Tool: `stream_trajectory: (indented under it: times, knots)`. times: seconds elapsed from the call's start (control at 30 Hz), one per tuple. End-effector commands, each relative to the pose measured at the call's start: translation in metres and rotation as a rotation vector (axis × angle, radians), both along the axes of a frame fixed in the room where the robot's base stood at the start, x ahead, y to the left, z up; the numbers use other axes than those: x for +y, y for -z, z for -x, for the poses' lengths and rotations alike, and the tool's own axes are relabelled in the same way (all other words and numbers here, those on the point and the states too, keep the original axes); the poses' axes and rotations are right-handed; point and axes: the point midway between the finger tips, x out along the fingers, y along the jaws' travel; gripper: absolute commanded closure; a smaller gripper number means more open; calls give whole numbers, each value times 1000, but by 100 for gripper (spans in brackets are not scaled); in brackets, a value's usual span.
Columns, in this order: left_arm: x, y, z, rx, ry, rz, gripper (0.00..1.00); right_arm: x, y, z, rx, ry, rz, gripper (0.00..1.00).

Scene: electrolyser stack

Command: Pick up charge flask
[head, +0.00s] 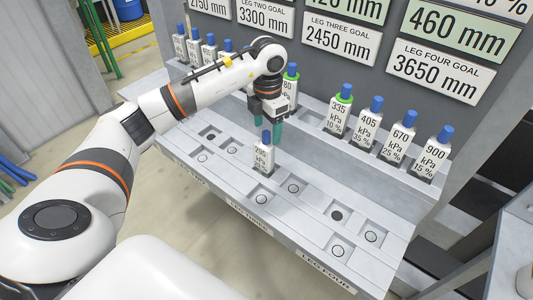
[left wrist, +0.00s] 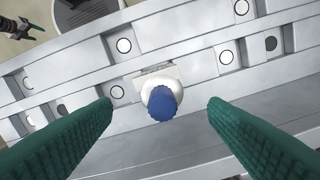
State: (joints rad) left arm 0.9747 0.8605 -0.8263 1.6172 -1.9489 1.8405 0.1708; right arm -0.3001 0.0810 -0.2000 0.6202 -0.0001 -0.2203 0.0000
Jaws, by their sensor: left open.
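A white flask with a blue cap (head: 263,158) stands upright in the lower, front ledge; its label seems to read 295 kPa. It also shows from above in the left wrist view (left wrist: 162,103). My left gripper (head: 267,120) points down close to this flask, with its green fingers open. In the left wrist view the flask's cap lies between the two fingers, with a gap on each side, and neither finger touches it. The pictures do not name which flask is the charge flask.
Several similar flasks stand on the upper ledge, including 335 kPa (head: 338,117), 405 kPa (head: 367,128), 670 kPa (head: 397,145) and 900 kPa (head: 431,157). The front ledge (head: 310,215) has several empty recesses. Goal signs (head: 341,43) hang on the panel behind.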

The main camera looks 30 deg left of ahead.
Motion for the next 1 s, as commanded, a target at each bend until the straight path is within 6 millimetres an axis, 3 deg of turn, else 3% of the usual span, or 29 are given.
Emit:
stream_trajectory:
  times: [0.27, 0.5, 0.8, 1.0]
  knots:
    - [1, 22, 1, 4, 2, 2, 32, 4, -14, 0, 1, 2, -5, 35]
    - [2, 57, 1, 2, 2, 3, 32, 4, -27, 1, 1, 2, -5, 35]
    - [3, 64, 1, -1, 2, 3, 32, 2, -27, 1, 1, 1, -3, 35]
    - [3, 64, 1, -1, 2, 3, 63, 0, -27, 1, 1, 0, 0, 35]
